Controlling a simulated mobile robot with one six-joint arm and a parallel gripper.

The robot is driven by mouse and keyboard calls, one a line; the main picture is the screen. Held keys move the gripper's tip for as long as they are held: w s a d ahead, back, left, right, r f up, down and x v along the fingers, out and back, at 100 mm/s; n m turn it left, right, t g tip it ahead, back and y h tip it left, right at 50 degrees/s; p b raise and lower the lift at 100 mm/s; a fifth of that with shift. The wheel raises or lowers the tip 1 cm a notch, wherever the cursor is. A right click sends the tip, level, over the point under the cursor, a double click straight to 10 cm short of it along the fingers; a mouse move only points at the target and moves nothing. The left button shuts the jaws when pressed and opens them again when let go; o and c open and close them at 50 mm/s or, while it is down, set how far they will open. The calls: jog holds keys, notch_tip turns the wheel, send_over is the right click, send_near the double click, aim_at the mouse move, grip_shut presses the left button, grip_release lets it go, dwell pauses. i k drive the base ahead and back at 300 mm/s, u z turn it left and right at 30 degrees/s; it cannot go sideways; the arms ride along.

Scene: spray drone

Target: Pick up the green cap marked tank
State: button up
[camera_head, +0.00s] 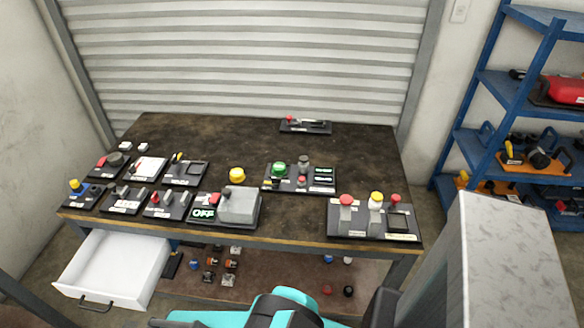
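A green round cap (278,169) stands on a black board (262,187) near the middle of the workbench. Its marking is too small to read, so I cannot tell whether it says tank. A grey-topped part (304,161) and a small red cap (301,181) stand close beside it on the same board. Parts of my own teal arm show at the bottom edge, well in front of the bench and apart from the cap. I cannot make out my gripper's fingers.
The dark workbench (225,140) holds several boards with knobs and switches. A grey box (239,206) and a tall-capped board (345,236) flank the front edge. A white drawer (115,262) hangs open at left. Blue shelves (503,85) stand at right. The bench's back half is mostly clear.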

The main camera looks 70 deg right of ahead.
aim_at(279, 169)
jog(key=u, duration=1.05)
jog(key=k, duration=0.1)
jog(key=z, duration=2.65)
jog(key=k, duration=0.75)
jog(key=z, duration=0.35)
jog(key=i, duration=0.45)
jog(key=z, duration=0.1)
